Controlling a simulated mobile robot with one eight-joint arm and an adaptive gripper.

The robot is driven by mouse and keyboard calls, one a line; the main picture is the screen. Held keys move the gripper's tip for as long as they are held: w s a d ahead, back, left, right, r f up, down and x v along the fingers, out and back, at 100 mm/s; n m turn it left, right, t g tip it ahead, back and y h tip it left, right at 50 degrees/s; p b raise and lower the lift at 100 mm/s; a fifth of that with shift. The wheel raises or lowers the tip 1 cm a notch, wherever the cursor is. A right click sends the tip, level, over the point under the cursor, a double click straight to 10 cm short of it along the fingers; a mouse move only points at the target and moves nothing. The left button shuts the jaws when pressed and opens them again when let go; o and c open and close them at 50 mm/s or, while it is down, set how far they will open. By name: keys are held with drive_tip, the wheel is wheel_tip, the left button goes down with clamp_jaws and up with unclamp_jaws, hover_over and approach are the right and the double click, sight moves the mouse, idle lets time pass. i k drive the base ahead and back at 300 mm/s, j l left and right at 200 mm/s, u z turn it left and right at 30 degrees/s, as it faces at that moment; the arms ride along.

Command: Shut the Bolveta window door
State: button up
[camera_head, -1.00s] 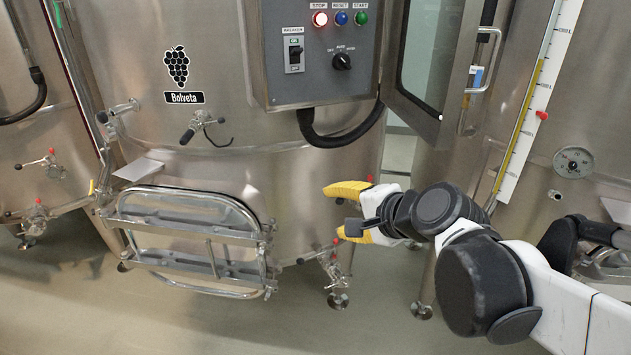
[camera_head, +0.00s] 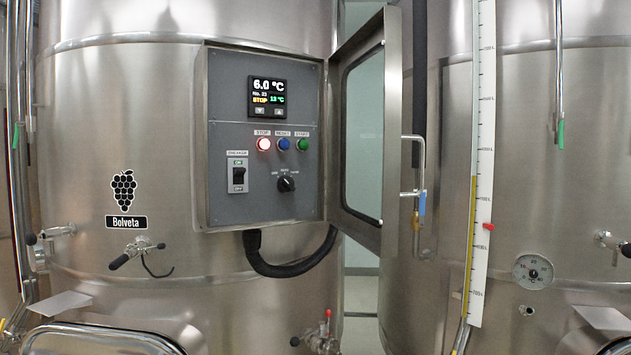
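The Bolveta vat (camera_head: 170,200) is a steel tank with a grape emblem and a Bolveta label (camera_head: 126,222) at left. A grey control box (camera_head: 265,195) on it shows a lit display, STOP, RESET and START buttons, a breaker and a rotary switch. Its window door (camera_head: 391,150), a steel frame around a dark-edged glass pane, is hinged at the box's right side and stands swung open toward me. A metal bar handle (camera_head: 421,165) sits on the door's outer side. My gripper is not in view.
A second vat (camera_head: 550,180) stands at right with a level scale (camera_head: 480,180) and a round gauge (camera_head: 533,271). A black cable (camera_head: 290,268) loops under the box. A narrow gap lies between the vats behind the door.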

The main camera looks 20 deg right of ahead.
sight(383, 30)
drive_tip(key=l+u, duration=0.25)
drive_tip(key=l, duration=0.4)
drive_tip(key=l+u, duration=0.3)
drive_tip(key=l, duration=0.35)
drive_tip(key=k+l+u, duration=0.1)
drive_tip(key=l+u, duration=0.15)
drive_tip(key=l, duration=0.35)
